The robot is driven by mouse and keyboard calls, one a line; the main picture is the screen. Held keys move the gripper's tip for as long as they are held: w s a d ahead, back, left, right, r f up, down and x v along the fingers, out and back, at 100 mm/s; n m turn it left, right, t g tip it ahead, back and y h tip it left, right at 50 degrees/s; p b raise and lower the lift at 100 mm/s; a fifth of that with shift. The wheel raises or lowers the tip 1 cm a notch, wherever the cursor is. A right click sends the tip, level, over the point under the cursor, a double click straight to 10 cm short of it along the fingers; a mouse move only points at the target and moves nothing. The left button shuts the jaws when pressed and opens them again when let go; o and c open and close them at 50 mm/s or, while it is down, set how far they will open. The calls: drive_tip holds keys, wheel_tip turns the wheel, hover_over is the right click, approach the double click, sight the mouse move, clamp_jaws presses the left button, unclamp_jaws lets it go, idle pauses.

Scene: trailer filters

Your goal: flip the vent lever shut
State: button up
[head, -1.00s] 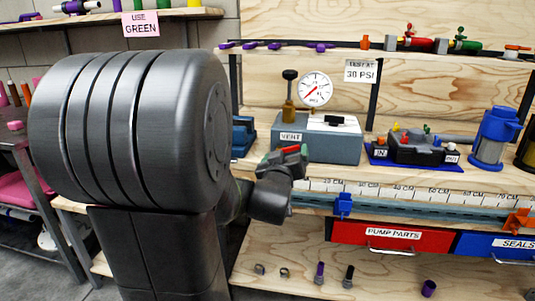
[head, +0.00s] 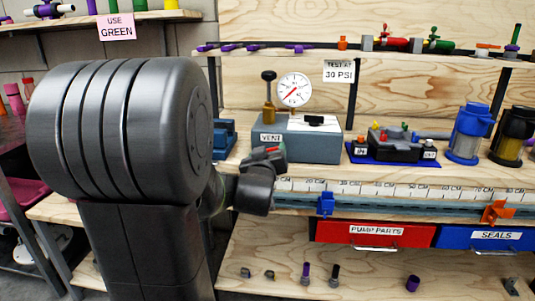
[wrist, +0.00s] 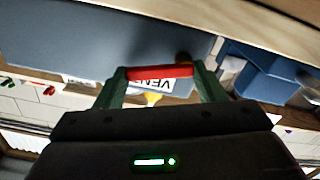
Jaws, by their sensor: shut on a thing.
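My gripper (head: 269,156) is at the front of the grey-blue box (head: 312,146) with the VENT label (head: 271,137), just below that label. In the wrist view my gripper (wrist: 160,84) has its two green fingers closed on the ends of a red bar (wrist: 160,71), which looks like the vent lever's handle. The bar crosses in front of the VENT label (wrist: 152,85). A small yellow part (wrist: 152,99) shows just below the bar. Where the lever joins the box is hidden by my gripper.
A gauge (head: 294,90) and a brass valve with a black knob (head: 268,98) stand on the box. A blue vise (head: 222,138) is to its left, a pump on a blue mat (head: 395,158) to its right. Red (head: 374,235) and blue (head: 485,238) drawers are below.

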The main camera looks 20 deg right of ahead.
drive_tip(key=shift+d+f+m+b, duration=0.1)
drive_tip(key=shift+f+m+b, duration=0.15)
drive_tip(key=shift+m+b, duration=0.7)
drive_tip(key=shift+d+f+m+b, duration=0.1)
drive_tip(key=shift+f+m+b, duration=0.1)
drive_tip(key=shift+m+b, duration=0.75)
drive_tip(key=o, duration=1)
drive_tip(key=shift+a, duration=0.1)
drive_tip(key=p+v, duration=0.3)
drive_tip(key=v, duration=1.1)
drive_tip(key=shift+d, duration=0.25)
